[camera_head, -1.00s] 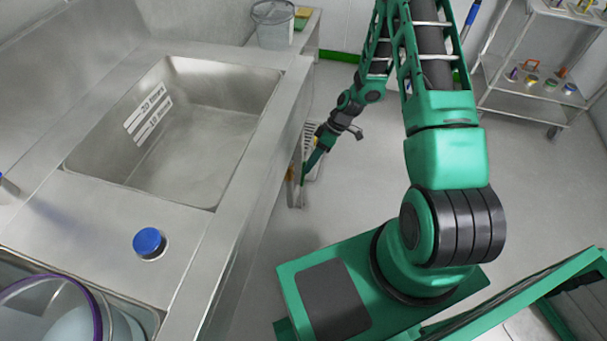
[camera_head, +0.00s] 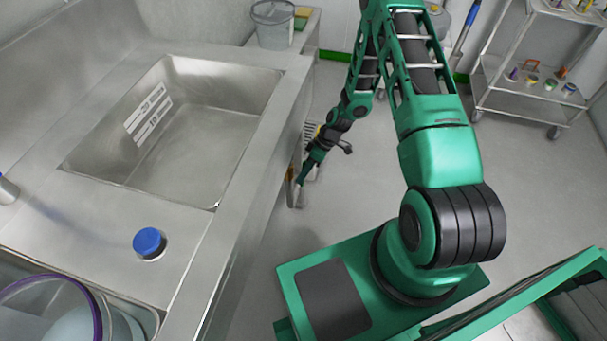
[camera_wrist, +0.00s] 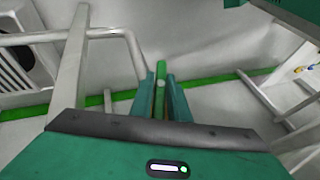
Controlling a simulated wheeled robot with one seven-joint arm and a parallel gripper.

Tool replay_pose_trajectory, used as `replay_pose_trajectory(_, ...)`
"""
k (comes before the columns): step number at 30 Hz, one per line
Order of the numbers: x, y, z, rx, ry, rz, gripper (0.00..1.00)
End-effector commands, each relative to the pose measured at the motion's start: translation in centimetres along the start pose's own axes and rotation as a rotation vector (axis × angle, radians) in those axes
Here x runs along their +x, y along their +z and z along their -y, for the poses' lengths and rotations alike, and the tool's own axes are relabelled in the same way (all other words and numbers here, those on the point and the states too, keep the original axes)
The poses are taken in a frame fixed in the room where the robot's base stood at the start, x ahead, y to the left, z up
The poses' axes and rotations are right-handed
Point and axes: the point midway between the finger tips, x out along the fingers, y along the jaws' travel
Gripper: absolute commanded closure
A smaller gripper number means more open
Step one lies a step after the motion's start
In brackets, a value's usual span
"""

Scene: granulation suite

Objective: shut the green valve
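A narrow bright green handle (camera_wrist: 161,72), which looks like the green valve's lever, shows in the wrist view. It stands between the two teal fingers of my gripper (camera_wrist: 163,92). The fingers lie close on either side of it; I cannot tell whether they touch it. The valve's body is hidden behind the fingers. In the head view my gripper (camera_head: 298,187) is low beside the front of the steel sink bench, and the handle cannot be made out there.
The steel sink (camera_head: 190,125) is at left, with a blue-capped item (camera_head: 149,243) on its counter. A bucket (camera_head: 273,25) stands at the back. A wheeled shelf rack (camera_head: 520,95) holds small items at right. Pale pipes (camera_wrist: 75,60) run left of my gripper. Floor between bench and rack is clear.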

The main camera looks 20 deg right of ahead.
Motion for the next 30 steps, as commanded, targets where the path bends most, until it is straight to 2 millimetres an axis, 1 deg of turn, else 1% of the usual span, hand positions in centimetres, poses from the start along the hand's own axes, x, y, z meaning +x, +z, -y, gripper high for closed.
replay_pose_trajectory(2, -0.29, 0.36, -0.31, 0.0, 0.0, 0.0, 1.0)
replay_pose_trajectory(8, -0.07, 0.12, -0.15, 0.009, -0.015, 0.001, 1.0)
replay_pose_trajectory(14, 0.03, 0.07, -0.23, 0.04, -0.09, -0.001, 1.0)
replay_pose_trajectory(20, 0.1, 0.08, -0.25, 0.098, -0.232, -0.002, 1.0)
replay_pose_trajectory(30, 0.19, 0.01, -0.23, 0.216, -0.516, -0.005, 1.0)
